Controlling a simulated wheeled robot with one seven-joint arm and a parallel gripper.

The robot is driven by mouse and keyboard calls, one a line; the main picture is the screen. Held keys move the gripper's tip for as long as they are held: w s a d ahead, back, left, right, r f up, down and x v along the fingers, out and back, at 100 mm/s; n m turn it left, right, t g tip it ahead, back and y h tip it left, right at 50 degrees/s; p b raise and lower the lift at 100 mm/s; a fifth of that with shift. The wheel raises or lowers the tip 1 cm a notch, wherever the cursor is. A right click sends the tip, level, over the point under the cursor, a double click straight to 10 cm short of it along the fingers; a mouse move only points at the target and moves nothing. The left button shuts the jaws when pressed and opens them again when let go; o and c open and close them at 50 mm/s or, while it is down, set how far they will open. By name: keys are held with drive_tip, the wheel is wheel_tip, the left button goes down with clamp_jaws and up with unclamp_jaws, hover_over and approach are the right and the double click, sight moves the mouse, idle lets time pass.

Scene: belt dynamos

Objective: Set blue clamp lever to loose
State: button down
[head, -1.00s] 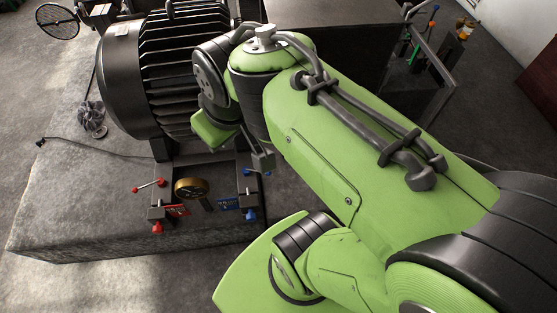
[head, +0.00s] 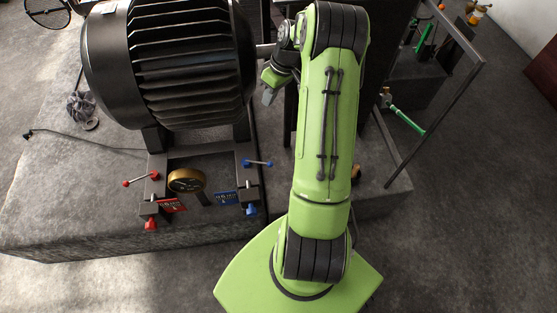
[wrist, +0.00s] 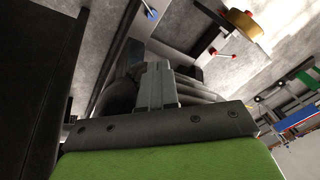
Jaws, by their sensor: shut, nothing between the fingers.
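The blue clamp lever (head: 258,163) is a short rod with blue ends, lying nearly level in the head view. It sits at the right end of the motor's base frame, above a dark clamp block with a blue knob (head: 250,210) below. A blue label plate (head: 227,198) is beside it; its lettering is too small to read. My gripper (head: 268,96) is above and behind the lever, apart from it, beside the motor. In the wrist view my gripper's fingers (wrist: 156,84) are together and empty. A blue part (wrist: 150,13) shows at the top there.
A large black finned motor (head: 190,65) stands behind the clamps. A red lever (head: 141,180), red label (head: 172,205) and brass round part (head: 186,180) are left of the blue lever. A green-handled lever (head: 408,122) and metal frame (head: 440,115) are at right.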

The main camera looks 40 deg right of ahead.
drive_tip(key=s+d+f+b, duration=0.1)
drive_tip(key=s+d+f, duration=0.1)
drive_tip(key=f, duration=0.5)
drive_tip(key=s+d+f+t+y+b, duration=0.1)
drive_tip(key=d+f, duration=0.3)
drive_tip(key=f, duration=0.4)
drive_tip(key=s+d+f+t+y+b, duration=0.1)
drive_tip(key=s+d+f, duration=0.2)
drive_tip(key=f, duration=0.5)
drive_tip(key=shift+d+m+b, duration=0.3)
drive_tip(key=shift+m, duration=0.1)
drive_tip(key=w+a+f+b, duration=0.3)
drive_tip(key=a+f, duration=0.5)
drive_tip(key=f, duration=0.1)
drive_tip(key=shift+w+a, duration=0.15)
drive_tip(key=shift+w, duration=0.1)
drive_tip(key=shift+s+a+r+m+t+p, duration=0.1)
drive_tip(key=shift+s+a+m+t+p, duration=0.3)
drive_tip(key=shift+m+p, duration=0.35)
